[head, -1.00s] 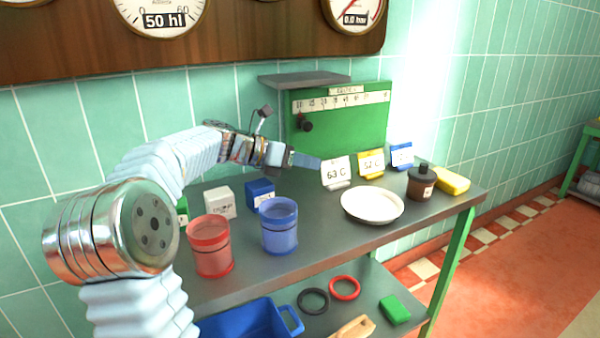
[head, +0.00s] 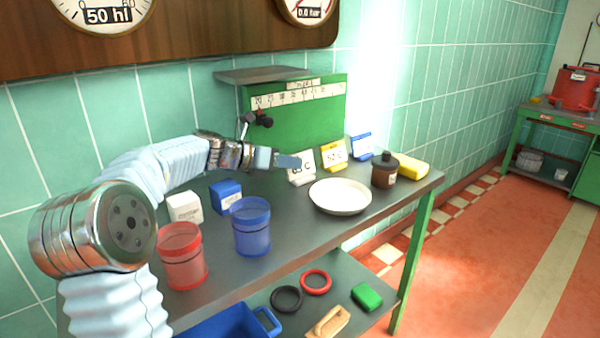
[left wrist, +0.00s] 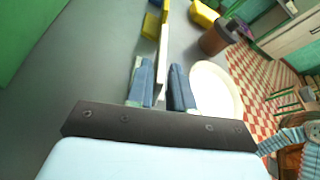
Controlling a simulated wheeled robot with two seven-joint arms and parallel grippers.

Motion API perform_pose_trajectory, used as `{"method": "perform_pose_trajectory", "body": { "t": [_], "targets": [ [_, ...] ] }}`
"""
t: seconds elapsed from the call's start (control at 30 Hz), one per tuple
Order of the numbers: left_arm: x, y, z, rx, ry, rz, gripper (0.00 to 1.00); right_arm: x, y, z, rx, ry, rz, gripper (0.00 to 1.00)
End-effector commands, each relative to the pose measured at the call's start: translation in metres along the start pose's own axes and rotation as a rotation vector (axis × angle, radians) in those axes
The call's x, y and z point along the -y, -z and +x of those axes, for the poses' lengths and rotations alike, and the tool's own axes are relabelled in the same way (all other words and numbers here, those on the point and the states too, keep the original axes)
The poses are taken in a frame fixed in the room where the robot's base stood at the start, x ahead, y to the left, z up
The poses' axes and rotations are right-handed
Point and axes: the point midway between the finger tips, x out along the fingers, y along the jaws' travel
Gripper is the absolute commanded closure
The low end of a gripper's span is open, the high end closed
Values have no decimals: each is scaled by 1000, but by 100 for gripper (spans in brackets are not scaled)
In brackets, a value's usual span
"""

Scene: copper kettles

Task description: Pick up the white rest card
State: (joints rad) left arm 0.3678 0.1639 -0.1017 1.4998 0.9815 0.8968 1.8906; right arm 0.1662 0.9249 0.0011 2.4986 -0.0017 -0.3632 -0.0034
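The white rest card (head: 300,174) stands on the bench to the left of the yellow card (head: 333,155) and the blue card (head: 361,147). My left gripper (head: 289,161) is at the white card, its fingers covering the upper part of the card's face in the head view. In the left wrist view the white card (left wrist: 163,50) shows edge-on, reaching in between the two separated fingers (left wrist: 160,72). The gripper is open, with a gap beside the card; contact with a finger cannot be told. My right gripper is in neither view.
A white dish (head: 340,197) stands just in front of the cards. A brown bottle (head: 384,171) and a yellow block (head: 408,166) are to the right. A blue cup (head: 252,228) and a red cup (head: 182,258) stand at front left.

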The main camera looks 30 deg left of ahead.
Motion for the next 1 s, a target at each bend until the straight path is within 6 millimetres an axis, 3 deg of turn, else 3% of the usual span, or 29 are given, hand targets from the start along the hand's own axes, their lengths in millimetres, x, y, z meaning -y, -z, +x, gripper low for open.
{"method": "perform_pose_trajectory", "body": {
  "t": [0.1,0.23,0.43,0.6,1.0],
  "targets": [
    [-2,1,22,-2,2,0,79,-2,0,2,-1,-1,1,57],
    [-1,0,36,0,0,1,79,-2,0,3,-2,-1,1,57],
    [-1,0,37,0,-1,1,79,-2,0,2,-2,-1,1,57],
    [-1,0,37,0,-1,1,100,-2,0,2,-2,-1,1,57],
    [0,-4,35,1,-1,2,100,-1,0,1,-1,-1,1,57]
  ]
}}
